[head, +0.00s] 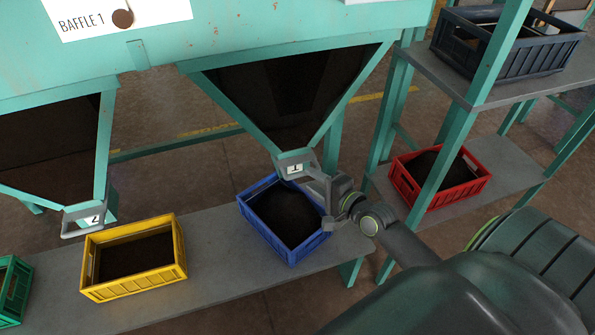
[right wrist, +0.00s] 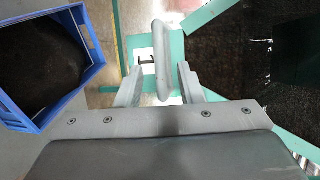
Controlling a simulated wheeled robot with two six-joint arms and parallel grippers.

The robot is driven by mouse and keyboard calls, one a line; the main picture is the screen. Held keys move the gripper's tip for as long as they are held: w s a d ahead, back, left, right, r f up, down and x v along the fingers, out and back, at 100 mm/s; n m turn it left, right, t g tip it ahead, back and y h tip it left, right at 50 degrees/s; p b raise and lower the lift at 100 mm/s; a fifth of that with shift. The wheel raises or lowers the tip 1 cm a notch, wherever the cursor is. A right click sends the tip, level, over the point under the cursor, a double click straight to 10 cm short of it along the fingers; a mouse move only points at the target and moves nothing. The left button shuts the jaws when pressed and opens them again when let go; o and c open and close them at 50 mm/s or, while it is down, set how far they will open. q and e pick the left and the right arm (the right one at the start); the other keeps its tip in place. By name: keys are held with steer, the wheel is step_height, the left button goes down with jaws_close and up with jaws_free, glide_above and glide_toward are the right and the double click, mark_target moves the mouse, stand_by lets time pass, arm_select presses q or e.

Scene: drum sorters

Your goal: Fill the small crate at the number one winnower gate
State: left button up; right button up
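The number one gate (head: 295,164) is at the bottom tip of the right-hand hopper, with a grey handle and a "1" label. A blue crate (head: 268,236) stands on the bench just below it, with dark material inside. My right gripper (head: 318,178) is at the gate. In the right wrist view my right gripper (right wrist: 160,80) is open, its fingers on either side of the grey gate handle (right wrist: 160,50), with gaps showing between. The blue crate's edge (right wrist: 92,50) shows at the left there. My left gripper is not in view.
A yellow crate (head: 180,245) stands on the grey bench (head: 205,262) near the number two gate (head: 84,217). A green crate (head: 4,318) is at the far left. A red crate (head: 398,182) and a dark blue crate (head: 505,67) sit on the right rack shelves, beside green posts.

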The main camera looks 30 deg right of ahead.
steer(key=x, duration=0.6)
steer(key=shift+w+b, duration=0.35)
steer(key=shift+w, duration=0.05)
steer(key=shift+a, duration=0.1)
steer(key=shift+s+f, duration=0.1)
steer(key=shift+f, duration=0.05)
jaws_close()
